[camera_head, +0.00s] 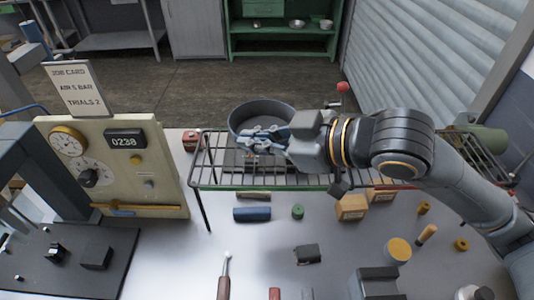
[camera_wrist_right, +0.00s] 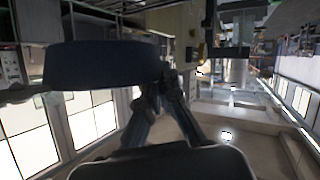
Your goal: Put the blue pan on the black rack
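The blue pan (camera_head: 250,107) is at the back centre in the head view, overlapping the far part of the black wire rack (camera_head: 209,171). In the right wrist view the pan (camera_wrist_right: 100,62) shows side-on at the upper left, with no rack visible beneath it. My right gripper (camera_head: 257,140) is at the pan's near side. Its fingers converge at the pan's edge in the wrist view (camera_wrist_right: 163,90) and look closed on it. The exact contact is partly hidden, and I cannot tell the gap between pan and rack. My left gripper is not in view.
A gauge panel (camera_head: 115,165) with a job card (camera_head: 77,89) stands left of the rack. A red-knobbed lever (camera_head: 343,88) rises behind it. A blue cylinder (camera_head: 252,214), a green piece (camera_head: 297,212), wooden blocks (camera_head: 351,208) and a screwdriver (camera_head: 224,280) lie in front on the table.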

